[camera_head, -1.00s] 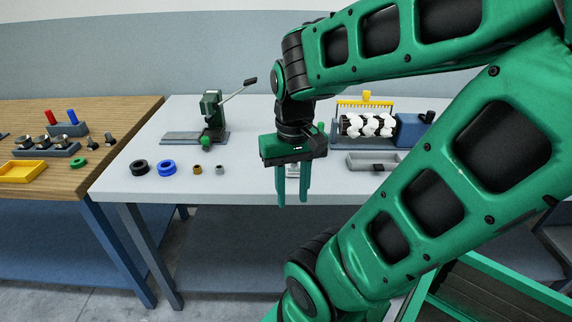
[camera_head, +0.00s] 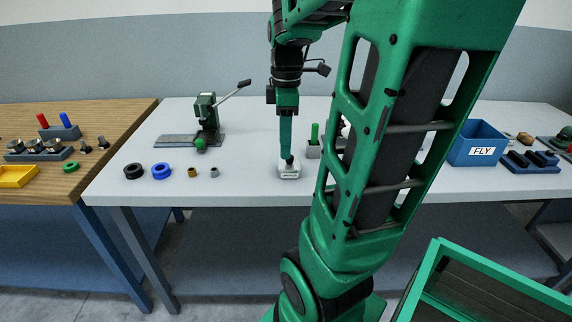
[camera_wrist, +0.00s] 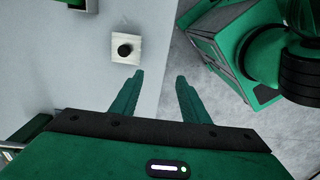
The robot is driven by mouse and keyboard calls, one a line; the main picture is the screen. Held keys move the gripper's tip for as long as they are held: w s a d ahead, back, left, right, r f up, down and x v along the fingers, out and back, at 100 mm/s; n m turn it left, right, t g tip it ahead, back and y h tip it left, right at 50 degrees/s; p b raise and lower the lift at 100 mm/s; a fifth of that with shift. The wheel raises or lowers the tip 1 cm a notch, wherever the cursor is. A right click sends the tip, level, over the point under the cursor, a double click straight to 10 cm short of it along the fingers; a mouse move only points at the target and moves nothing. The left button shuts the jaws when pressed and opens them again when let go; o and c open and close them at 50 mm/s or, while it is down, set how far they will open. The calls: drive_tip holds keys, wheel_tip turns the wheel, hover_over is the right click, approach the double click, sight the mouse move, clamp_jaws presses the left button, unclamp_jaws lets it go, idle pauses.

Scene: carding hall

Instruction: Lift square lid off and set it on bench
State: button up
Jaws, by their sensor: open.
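A small white square container with a pale square lid (camera_head: 282,162) stands on the grey bench (camera_head: 235,188) near its front edge. A label on its front is too small to read. The lid has a round black knob (camera_head: 290,160). In the wrist view the lid (camera_wrist: 117,56) and its knob (camera_wrist: 124,50) lie beyond the fingertips, up and to the left. My gripper (camera_head: 286,155) points down by the lid, its fingers overlapping in the head view. In the wrist view my gripper (camera_wrist: 160,78) is open with nothing between the fingers.
Black ring (camera_head: 133,171), blue ring (camera_head: 161,170) and two small bushings lie left on the bench. A lever press (camera_head: 207,115) stands behind them. A grey block with a green peg (camera_head: 314,134) stands behind the container. A blue FLY bin (camera_head: 478,143) stands right. Bench between bushings and container is clear.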

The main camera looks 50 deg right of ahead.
drive_tip(key=w+d+r+n, duration=0.2)
drive_tip(key=w+d+n, duration=0.2)
drive_tip(key=d+n, duration=0.35)
drive_tip(key=n, duration=0.1)
hover_over(290, 161)
drive_tip(key=w+d, duration=0.1)
wheel_tip(290, 161, down, 5)
drive_tip(key=shift+w+f, duration=0.15)
drive_tip(key=shift+f, duration=0.05)
drive_tip(key=shift+a+f, duration=0.2)
drive_tip(key=shift+f, duration=2.75)
clamp_jaws()
